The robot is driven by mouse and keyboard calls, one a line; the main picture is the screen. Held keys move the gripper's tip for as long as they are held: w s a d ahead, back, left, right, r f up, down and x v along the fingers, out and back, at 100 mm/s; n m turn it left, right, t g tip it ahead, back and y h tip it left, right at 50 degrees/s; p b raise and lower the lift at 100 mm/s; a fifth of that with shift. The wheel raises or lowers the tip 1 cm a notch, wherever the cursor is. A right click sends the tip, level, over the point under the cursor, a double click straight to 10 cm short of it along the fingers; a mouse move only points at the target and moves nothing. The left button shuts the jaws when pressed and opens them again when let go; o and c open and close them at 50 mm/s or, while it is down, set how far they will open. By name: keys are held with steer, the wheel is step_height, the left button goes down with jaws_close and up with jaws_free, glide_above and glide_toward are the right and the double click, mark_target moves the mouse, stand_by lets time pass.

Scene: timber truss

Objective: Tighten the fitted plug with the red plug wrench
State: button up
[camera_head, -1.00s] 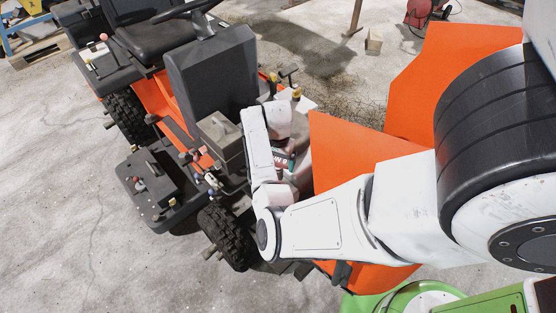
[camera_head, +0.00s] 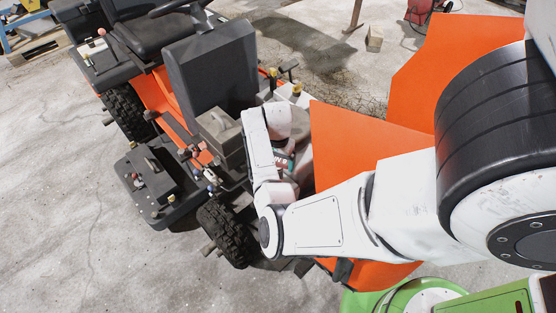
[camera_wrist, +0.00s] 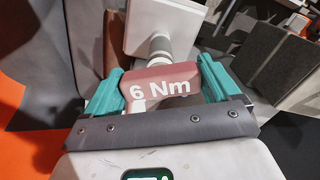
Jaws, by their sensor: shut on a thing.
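The red plug wrench (camera_wrist: 158,88), marked "6 Nm", is held crosswise between the teal fingers of my gripper (camera_wrist: 160,78) in the wrist view. My gripper is shut on it. The wrench's pale metal shaft (camera_wrist: 158,48) runs away from the grip to a light square block (camera_wrist: 162,25). The fitted plug is not visible; I cannot tell whether the wrench is seated on it. In the head view my gripper (camera_head: 286,161) is mostly behind my wrist, over the engine area of the orange tractor (camera_head: 150,80).
Orange hood panels (camera_head: 350,145) stand close on the right of my wrist. A dark upright panel (camera_head: 212,68) and a grey box with a handle (camera_head: 222,138) are close on the left. Concrete floor (camera_head: 60,180) is open at far left.

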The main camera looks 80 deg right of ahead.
steer(key=shift+f, duration=0.35)
stand_by(0.4)
steer(key=shift+m, duration=1.2)
steer(key=shift+m+p, duration=0.4)
steer(key=shift+m, duration=0.8)
steer(key=shift+r+p, duration=0.25)
steer(key=shift+p, duration=0.2)
steer(key=shift+r+p, duration=0.35)
